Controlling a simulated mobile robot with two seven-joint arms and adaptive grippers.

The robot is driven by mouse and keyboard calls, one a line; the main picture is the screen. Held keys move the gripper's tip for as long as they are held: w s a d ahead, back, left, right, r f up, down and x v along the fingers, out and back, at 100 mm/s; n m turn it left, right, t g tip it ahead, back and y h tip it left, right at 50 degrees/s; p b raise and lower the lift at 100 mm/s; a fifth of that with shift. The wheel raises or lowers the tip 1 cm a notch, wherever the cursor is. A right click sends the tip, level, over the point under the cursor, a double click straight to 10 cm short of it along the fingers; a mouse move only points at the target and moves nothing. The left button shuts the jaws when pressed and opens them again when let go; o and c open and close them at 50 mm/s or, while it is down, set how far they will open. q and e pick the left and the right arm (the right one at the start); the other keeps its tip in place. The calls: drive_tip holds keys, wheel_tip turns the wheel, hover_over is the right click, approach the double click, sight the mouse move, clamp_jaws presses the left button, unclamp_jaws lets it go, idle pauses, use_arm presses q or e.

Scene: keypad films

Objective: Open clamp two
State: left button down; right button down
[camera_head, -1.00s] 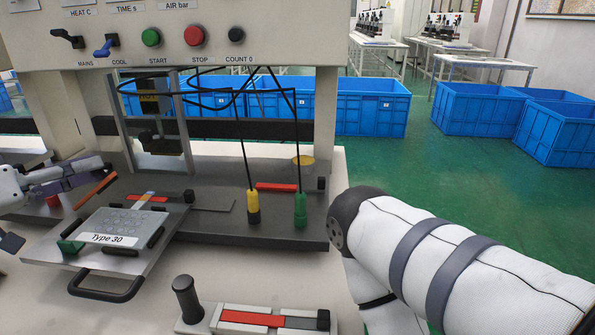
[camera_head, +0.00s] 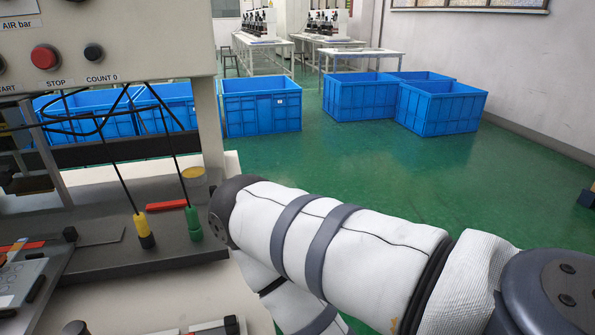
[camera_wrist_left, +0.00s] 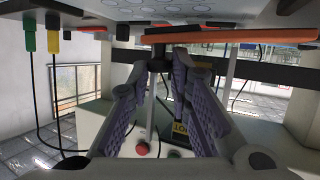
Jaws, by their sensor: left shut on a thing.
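My left gripper (camera_wrist_left: 165,65) shows in the left wrist view, which looks upside down. Its purple-padded fingers close in on a dark handle (camera_wrist_left: 157,52) at the end of a clamp with an orange-red bar (camera_wrist_left: 230,36). The fingers hide part of the handle. The left gripper is outside the head view. There, another clamp with a red bar (camera_head: 30,245) and black end knob (camera_head: 70,234) lies flat at the lower left. No clamp number is legible. My right arm crosses the head view, but its gripper does not show.
The machine's panel (camera_head: 100,30) with a red STOP button overhangs at upper left. Yellow (camera_head: 143,230) and green (camera_head: 193,223) plugs stand on the base with cables hanging. Blue crates (camera_head: 260,106) stand behind; green floor is free.

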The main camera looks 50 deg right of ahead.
use_arm(q)
drive_tip(key=shift+d+f+y, duration=0.1)
drive_tip(key=shift+f+y, duration=0.2)
drive_tip(key=shift+f, duration=0.1)
drive_tip(key=c, duration=1.5)
unclamp_jaws()
drive_tip(key=v, duration=1.2)
drive_tip(key=shift+f, duration=0.15)
drive_tip(key=shift+s, duration=0.1)
